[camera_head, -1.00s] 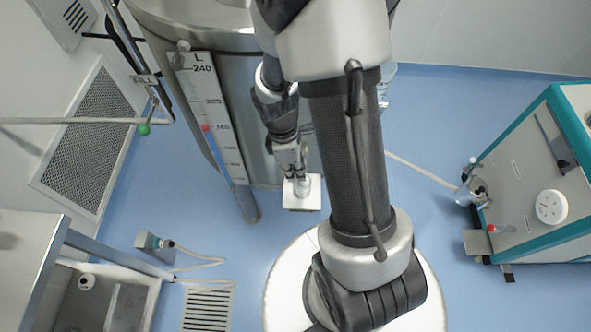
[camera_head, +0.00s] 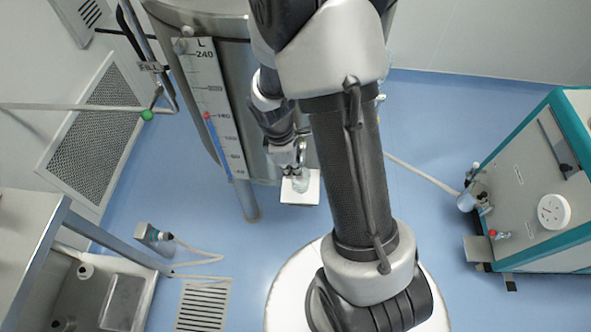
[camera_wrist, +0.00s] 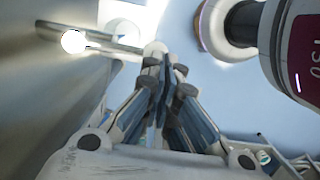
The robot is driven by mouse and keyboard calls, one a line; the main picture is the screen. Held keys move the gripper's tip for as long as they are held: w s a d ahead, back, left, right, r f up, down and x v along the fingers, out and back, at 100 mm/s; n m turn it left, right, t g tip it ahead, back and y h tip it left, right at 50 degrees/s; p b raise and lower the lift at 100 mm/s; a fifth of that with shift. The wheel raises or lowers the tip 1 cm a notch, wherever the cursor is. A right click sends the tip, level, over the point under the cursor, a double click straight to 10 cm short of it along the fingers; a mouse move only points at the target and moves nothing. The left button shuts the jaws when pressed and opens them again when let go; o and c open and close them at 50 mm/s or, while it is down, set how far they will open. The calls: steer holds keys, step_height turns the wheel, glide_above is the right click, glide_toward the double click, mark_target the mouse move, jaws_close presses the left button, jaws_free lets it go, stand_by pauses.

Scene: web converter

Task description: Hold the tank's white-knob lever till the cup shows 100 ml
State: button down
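The steel tank (camera_head: 225,100) stands behind my arm in the head view. Its white level scale (camera_head: 215,105) faces me. A small clear cup (camera_head: 301,183) sits on a white square plate (camera_head: 299,197) below my gripper (camera_head: 297,160). Its level is too small to read. In the wrist view my gripper (camera_wrist: 162,68) has its fingers drawn together, with no object clearly between them. A pale rounded knob (camera_wrist: 154,48) shows right at the fingertips, at the end of a metal bar (camera_wrist: 105,45). I cannot tell whether they touch.
A teal-edged machine (camera_head: 545,190) stands at the right, with a hose running toward the tank. A green-knobbed fill valve (camera_head: 147,115) and pipe are at the left. A steel sink (camera_head: 110,295) is at lower left, near a floor grate (camera_head: 203,305). Blue floor lies open between.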

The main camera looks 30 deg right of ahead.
steer(key=shift+s+a+f, duration=0.1)
steer(key=shift+f, duration=1.25)
stand_by(1.8)
steer(key=s+a+r+p, duration=0.1)
steer(key=a+r+p, duration=0.1)
steer(key=r, duration=0.4)
steer(key=s+a+r+p, duration=0.2)
steer(key=a+r+p, duration=0.1)
steer(key=r, duration=0.3)
steer(key=shift+r+p, duration=0.35)
steer(key=shift+p, duration=0.35)
